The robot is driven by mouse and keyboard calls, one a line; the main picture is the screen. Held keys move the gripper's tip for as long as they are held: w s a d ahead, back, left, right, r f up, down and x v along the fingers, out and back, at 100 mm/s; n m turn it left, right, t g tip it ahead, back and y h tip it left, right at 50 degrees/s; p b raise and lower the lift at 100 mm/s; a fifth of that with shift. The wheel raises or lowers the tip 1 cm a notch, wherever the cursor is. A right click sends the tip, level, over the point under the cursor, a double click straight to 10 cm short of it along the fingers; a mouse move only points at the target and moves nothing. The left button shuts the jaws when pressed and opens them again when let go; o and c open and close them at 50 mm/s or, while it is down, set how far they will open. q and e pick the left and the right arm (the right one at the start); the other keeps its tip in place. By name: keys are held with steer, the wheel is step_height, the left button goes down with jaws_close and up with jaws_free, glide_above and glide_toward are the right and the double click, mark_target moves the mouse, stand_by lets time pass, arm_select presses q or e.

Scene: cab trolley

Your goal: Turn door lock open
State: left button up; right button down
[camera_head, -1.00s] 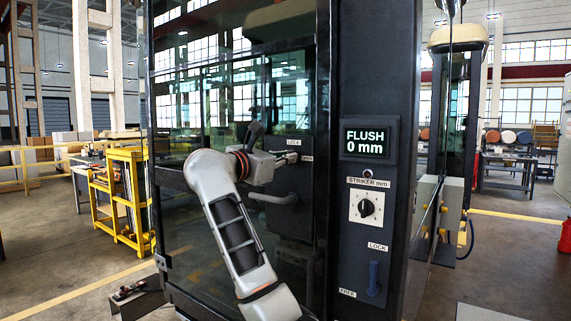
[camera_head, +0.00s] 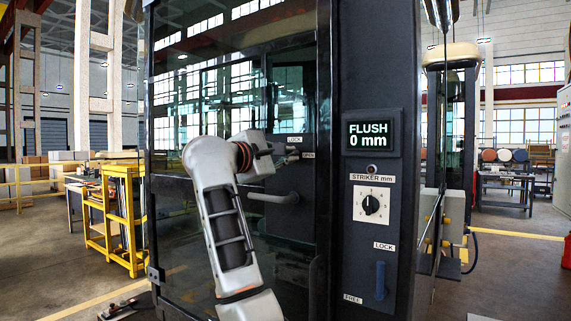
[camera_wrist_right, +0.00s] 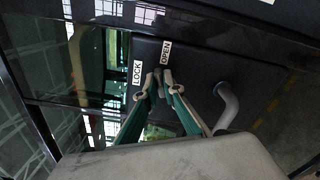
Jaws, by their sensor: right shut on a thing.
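The door (camera_head: 240,230) is a dark-framed glass cab door with a dark lock panel. My right gripper (camera_head: 292,154) is at that panel, just below the LOCK label (camera_head: 294,140) and left of the OPEN label (camera_head: 308,155). In the right wrist view, my right gripper (camera_wrist_right: 157,80) is shut on the small dark door lock, between the LOCK label (camera_wrist_right: 137,73) and the OPEN label (camera_wrist_right: 165,53). The fingertips hide most of the lock, so its exact angle is unclear. My left gripper is not in view.
A curved grey door handle (camera_head: 273,198) sits just below the gripper; it also shows in the right wrist view (camera_wrist_right: 227,105). On the post to the right are a display reading FLUSH 0 mm (camera_head: 370,134), a striker dial (camera_head: 371,204) and a blue lever (camera_head: 380,280).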

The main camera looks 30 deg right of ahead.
arm_select(q)
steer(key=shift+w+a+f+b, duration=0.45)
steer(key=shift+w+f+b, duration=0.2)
steer(key=shift+b, duration=0.55)
arm_select(e)
steer(key=m, duration=0.4)
steer(key=shift+f+m, duration=0.15)
steer(key=shift+m, duration=0.15)
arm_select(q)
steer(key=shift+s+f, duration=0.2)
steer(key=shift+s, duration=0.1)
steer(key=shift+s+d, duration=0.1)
arm_select(e)
steer(key=c, duration=2.2)
jaws_free()
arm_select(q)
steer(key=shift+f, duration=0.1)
arm_select(e)
steer(key=shift+o, duration=0.2)
steer(key=v, duration=0.7)
steer(key=shift+a, duration=0.2)
steer(key=shift+s, duration=0.1)
